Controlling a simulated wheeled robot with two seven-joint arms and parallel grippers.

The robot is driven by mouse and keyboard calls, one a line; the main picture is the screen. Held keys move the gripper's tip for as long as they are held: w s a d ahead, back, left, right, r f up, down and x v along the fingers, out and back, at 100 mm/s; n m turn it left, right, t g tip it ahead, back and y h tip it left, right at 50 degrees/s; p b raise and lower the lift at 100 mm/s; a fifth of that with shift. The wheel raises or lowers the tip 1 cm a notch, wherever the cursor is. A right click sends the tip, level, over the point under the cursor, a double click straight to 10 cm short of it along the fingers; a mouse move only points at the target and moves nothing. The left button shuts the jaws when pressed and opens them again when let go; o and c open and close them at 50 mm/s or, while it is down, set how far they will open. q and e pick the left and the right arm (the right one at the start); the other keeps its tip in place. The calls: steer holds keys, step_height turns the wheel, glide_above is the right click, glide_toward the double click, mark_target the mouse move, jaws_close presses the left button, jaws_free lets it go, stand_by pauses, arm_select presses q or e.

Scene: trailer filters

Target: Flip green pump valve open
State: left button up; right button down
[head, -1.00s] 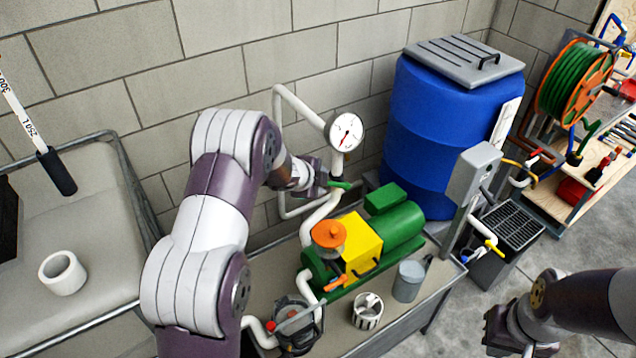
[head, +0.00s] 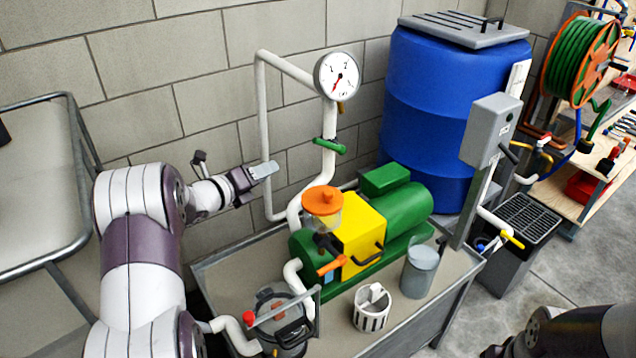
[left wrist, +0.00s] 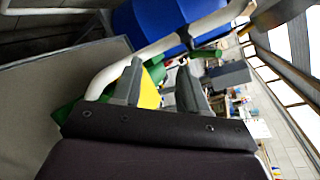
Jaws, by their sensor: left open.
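The green valve handle (head: 330,146) sits on the white vertical pipe (head: 328,172) below the round gauge, and lies crosswise to the pipe. My left gripper (head: 264,170) is open and empty, left of the valve and apart from it, pointing towards the pipe. In the left wrist view, the fingers of my left gripper (left wrist: 163,85) stand apart, with the green handle (left wrist: 207,53) beyond them and the white pipe (left wrist: 155,50) crossing behind. My right arm shows dark at the lower right of the head view; its fingers are cut off or too dark to make out.
The green and yellow pump (head: 362,238) with an orange cap stands on the bench below the valve. The gauge (head: 337,75) is above it. A blue barrel (head: 430,110) stands at right. A white pipe loop (head: 262,120) runs behind my left gripper, near the block wall.

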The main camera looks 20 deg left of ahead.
mark_target(318, 142)
arm_select(q)
steer(key=s+d+r+m+h+p, duration=0.1)
steer(key=d+r+m+h, duration=0.35)
steer(key=m, duration=0.55)
steer(key=shift+t+y, duration=0.35)
steer(key=shift+t, duration=0.05)
steer(key=p+x, duration=0.1)
steer(key=x, duration=1.1)
steer(key=shift+w+a+r+p, duration=0.1)
steer(key=shift+a+r+p, duration=0.05)
steer(key=shift+p, duration=0.2)
steer(key=shift+c, duration=0.2)
jaws_close()
